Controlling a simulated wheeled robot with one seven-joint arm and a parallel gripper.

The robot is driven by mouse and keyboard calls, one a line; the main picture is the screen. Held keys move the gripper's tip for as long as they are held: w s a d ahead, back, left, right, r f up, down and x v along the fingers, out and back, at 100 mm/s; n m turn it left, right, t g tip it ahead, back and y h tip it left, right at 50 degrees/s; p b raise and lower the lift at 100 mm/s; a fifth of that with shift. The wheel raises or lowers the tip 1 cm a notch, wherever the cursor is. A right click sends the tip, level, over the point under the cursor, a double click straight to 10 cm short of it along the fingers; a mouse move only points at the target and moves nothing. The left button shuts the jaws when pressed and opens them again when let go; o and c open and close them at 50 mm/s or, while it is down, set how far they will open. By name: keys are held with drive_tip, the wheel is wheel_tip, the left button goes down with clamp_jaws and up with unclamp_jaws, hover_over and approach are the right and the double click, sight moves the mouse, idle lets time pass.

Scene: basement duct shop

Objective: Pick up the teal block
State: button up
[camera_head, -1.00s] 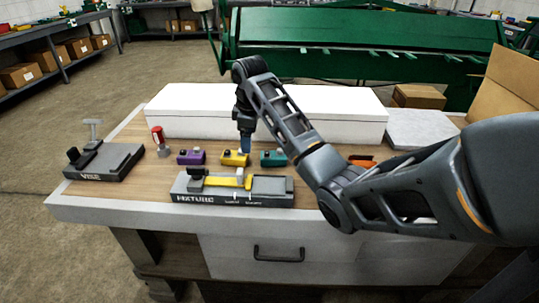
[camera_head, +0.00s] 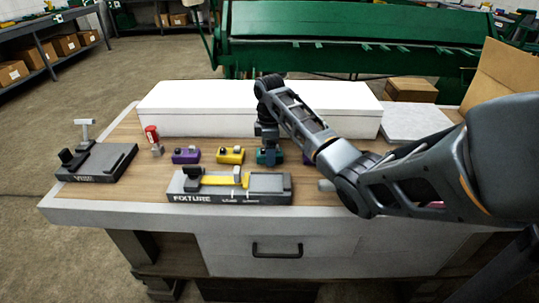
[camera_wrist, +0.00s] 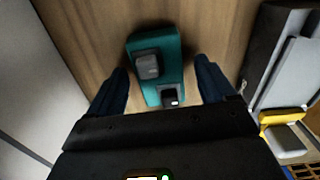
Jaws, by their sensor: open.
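The teal block (camera_head: 270,157) stands on the wooden bench top, right of the yellow block (camera_head: 231,155) and the purple block (camera_head: 186,156). In the wrist view the teal block (camera_wrist: 155,62) carries a grey knob and a smaller dark knob. My gripper (camera_head: 267,145) is directly above it, pointing down. In the wrist view my gripper (camera_wrist: 162,88) is open, with one dark finger on each side of the block and a visible gap to each. The near end of the block lies close to the gripper body.
The dark fixture (camera_head: 230,196) with a yellow bar lies in front of the blocks. A vise (camera_head: 95,161) sits at left and a red-topped item (camera_head: 151,134) behind. A long white box (camera_head: 255,108) stands behind the blocks. Another purple item (camera_head: 400,152) is partly hidden by my arm.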

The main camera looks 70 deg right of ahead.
drive_tip(key=shift+f, duration=0.1)
drive_tip(key=c, duration=1.4)
drive_tip(key=shift+c, duration=0.2)
